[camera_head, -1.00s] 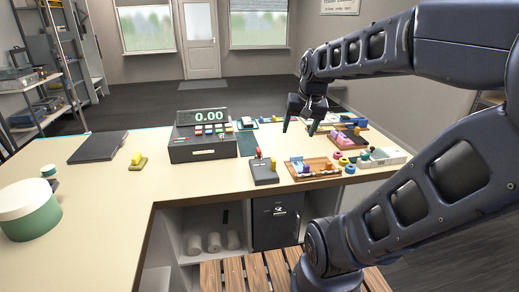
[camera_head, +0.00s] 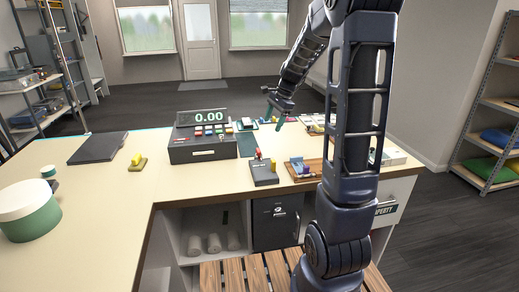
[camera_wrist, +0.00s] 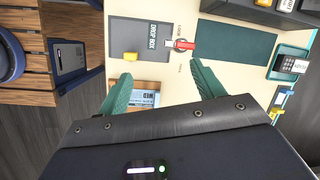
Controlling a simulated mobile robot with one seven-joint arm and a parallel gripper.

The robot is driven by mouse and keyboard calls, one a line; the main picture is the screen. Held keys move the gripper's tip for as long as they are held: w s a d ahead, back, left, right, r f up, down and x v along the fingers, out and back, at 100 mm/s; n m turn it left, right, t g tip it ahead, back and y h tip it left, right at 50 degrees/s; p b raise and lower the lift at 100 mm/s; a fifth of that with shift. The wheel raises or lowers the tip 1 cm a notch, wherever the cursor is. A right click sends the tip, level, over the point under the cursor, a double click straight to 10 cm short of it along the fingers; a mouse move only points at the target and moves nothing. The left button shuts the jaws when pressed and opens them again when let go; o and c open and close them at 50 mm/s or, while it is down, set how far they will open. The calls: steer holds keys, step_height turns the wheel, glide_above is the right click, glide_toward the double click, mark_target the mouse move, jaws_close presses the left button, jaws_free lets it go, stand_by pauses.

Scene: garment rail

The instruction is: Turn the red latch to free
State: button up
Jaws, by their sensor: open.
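The red latch (camera_head: 259,154) stands at the back edge of the grey drop box on the counter. In the wrist view the red latch (camera_wrist: 183,44) lies crosswise beside the drop box (camera_wrist: 125,32), between small printed words too blurred to read surely. A yellow piece (camera_wrist: 130,57) sits on the box. My gripper (camera_head: 275,117) is open and empty, above the counter, up and to the right of the latch and apart from it. In the wrist view its teal fingers (camera_wrist: 161,70) are spread, with the latch beyond them near the right fingertip.
A cash register (camera_head: 203,140) stands left of the latch, with a dark green mat (camera_head: 248,144) between. A wooden tray (camera_head: 312,174) with small coloured pieces lies to the right.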

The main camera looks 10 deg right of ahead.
mark_target(258, 150)
steer(key=w+f+m, duration=0.4)
steer(key=w+f, duration=0.3)
steer(key=w, duration=0.1)
steer(key=shift+g+y, duration=0.3)
steer(key=shift+g, duration=0.1)
steer(key=x, duration=1.1)
steer(key=shift+a+r, duration=0.1)
steer(key=shift+c, duration=0.5)
steer(key=c, duration=0.9)
